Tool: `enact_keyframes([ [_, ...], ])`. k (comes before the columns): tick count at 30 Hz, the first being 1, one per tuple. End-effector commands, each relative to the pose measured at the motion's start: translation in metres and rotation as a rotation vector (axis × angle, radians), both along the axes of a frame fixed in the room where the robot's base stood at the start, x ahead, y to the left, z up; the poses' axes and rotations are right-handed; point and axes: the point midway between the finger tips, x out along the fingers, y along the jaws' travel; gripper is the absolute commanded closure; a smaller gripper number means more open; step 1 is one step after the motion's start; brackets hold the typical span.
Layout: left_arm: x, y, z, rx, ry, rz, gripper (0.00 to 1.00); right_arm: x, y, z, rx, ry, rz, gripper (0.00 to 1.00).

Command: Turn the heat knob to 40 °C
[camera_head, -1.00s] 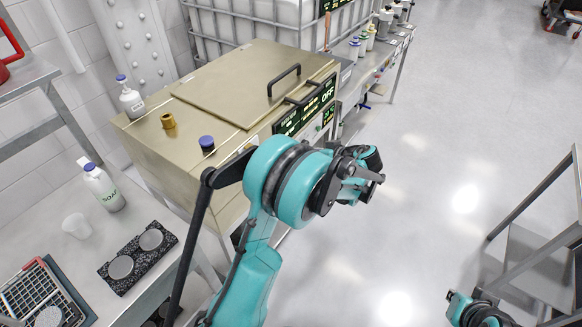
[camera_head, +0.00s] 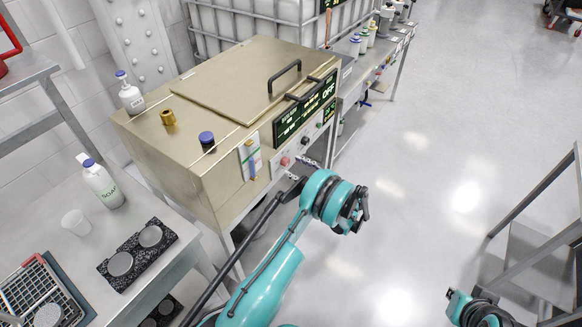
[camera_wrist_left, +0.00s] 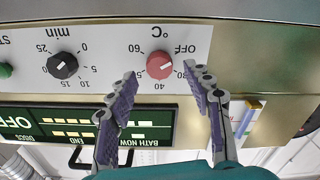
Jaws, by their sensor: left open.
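The red heat knob (camera_wrist_left: 160,66) sits on the pale control panel, under a °C mark, in the left wrist view, where the lettering is upside down. Its dial shows OFF, 30, 40 and 60. A pale pointer line slants across it; its exact reading is hard to tell. The knob also shows in the head view (camera_head: 284,161), on the bath's front. My left gripper (camera_wrist_left: 160,75) is open, its purple-padded fingers spread to either side of the knob in the wrist view. Contact with the knob is not visible. In the head view the gripper (camera_head: 305,167) is small beside the panel.
A black min knob (camera_wrist_left: 62,66) and a green button (camera_wrist_left: 5,70) share the panel. The display (camera_head: 305,110) reads OFF. A thermometer-like strip (camera_head: 250,157) is on the bath's front.

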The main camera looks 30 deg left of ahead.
Motion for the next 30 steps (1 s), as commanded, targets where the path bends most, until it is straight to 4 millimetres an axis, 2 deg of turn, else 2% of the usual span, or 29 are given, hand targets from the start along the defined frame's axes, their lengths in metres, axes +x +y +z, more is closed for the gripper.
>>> enact_keyframes([
  [3, 0.001, 0.016, -0.001, 0.000, 0.001, 0.001, 0.49, 0.000, 0.000, -0.007, 0.000, 0.000, 0.000, 1.00],
  [6, 0.002, 0.024, -0.001, -0.001, 0.001, 0.001, 0.49, 0.000, 0.000, -0.008, 0.000, 0.000, 0.000, 1.00],
  [15, 0.002, 0.027, 0.001, -0.001, 0.001, 0.000, 0.49, 0.000, 0.000, -0.008, 0.000, 0.000, 0.000, 1.00],
  [17, 0.002, 0.027, 0.001, -0.001, 0.001, 0.000, 0.62, 0.000, 0.000, -0.008, 0.000, 0.000, 0.000, 1.00],
  [21, 0.002, 0.027, 0.001, -0.001, 0.002, 0.000, 0.99, 0.000, 0.000, -0.008, 0.000, 0.000, 0.000, 1.00],
  [30, 0.002, 0.027, 0.001, 0.001, 0.019, 0.000, 0.99, 0.000, 0.000, -0.008, 0.000, 0.000, 0.000, 1.00],
])
